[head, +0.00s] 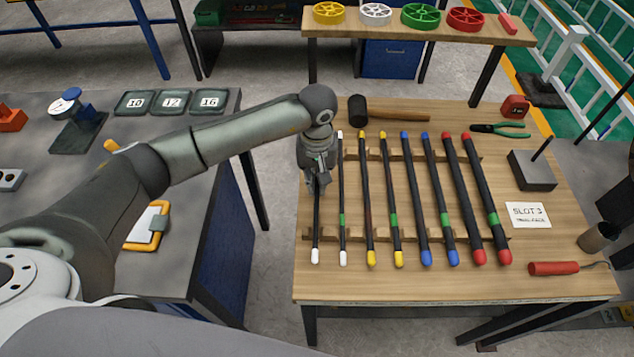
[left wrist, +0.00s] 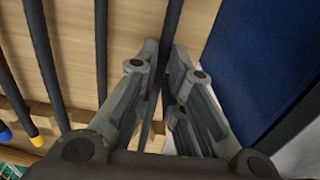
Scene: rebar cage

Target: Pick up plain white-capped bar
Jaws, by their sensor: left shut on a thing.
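The plain white-capped bar (head: 316,225) is the leftmost dark bar on the wooden table, with a white cap at its near end and no green band. My left gripper (head: 318,182) is shut around it, above its middle, and hides its far part. In the left wrist view the bar (left wrist: 173,25) passes between the two fingers (left wrist: 166,60). I cannot tell whether the bar is lifted off its supports. A second white-capped bar (head: 342,190), with a green band, lies just to the right. My right gripper is not in view.
Yellow-, blue- and red-capped bars lie in a row to the right across notched wooden supports (head: 411,155). A mallet (head: 390,113) lies behind them. A slot card (head: 528,215), a grey block (head: 531,170) and a red-handled tool (head: 555,268) are at the right. The front strip of the table is clear.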

